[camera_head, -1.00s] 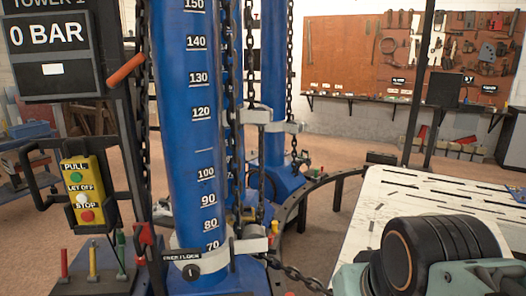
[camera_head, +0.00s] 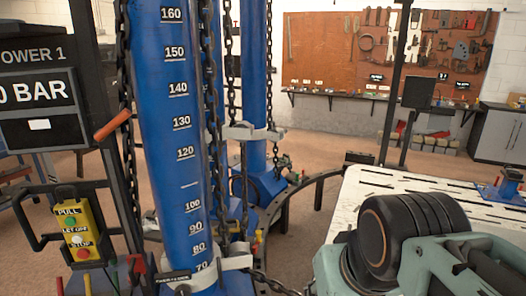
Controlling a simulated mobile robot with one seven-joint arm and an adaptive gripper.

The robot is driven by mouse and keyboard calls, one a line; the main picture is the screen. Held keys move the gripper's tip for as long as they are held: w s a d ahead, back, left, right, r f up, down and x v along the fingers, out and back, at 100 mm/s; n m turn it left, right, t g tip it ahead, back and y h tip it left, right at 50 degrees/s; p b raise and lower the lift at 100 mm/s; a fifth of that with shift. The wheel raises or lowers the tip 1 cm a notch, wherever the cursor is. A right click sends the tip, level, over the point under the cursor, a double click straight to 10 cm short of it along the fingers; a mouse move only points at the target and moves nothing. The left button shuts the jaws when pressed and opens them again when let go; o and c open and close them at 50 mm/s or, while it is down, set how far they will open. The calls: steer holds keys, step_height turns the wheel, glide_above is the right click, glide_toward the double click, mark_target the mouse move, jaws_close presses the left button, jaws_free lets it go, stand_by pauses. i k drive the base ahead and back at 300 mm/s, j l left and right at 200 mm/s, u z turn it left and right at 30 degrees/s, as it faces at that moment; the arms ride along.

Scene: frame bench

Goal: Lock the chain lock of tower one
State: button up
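The chain lock (camera_head: 200,277) is a light grey clamp with a black label and a dark round knob, around the column's foot near the bottom edge. A chain (camera_head: 272,283) runs from it to the lower right. My arm (camera_head: 400,245), pale green with a black ribbed part, fills the lower right. My gripper is not in view. Whether the lock is engaged cannot be told.
A yellow control box (camera_head: 78,230) with green, white and red buttons hangs at the left. An orange lever (camera_head: 113,125) sticks out beside the column. A white slotted table (camera_head: 440,195) stands at the right. A second blue column (camera_head: 254,90) with a grey clamp stands behind.

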mark_target(101, 134)
steer(key=z, duration=1.15)
steer(key=u, duration=2.3)
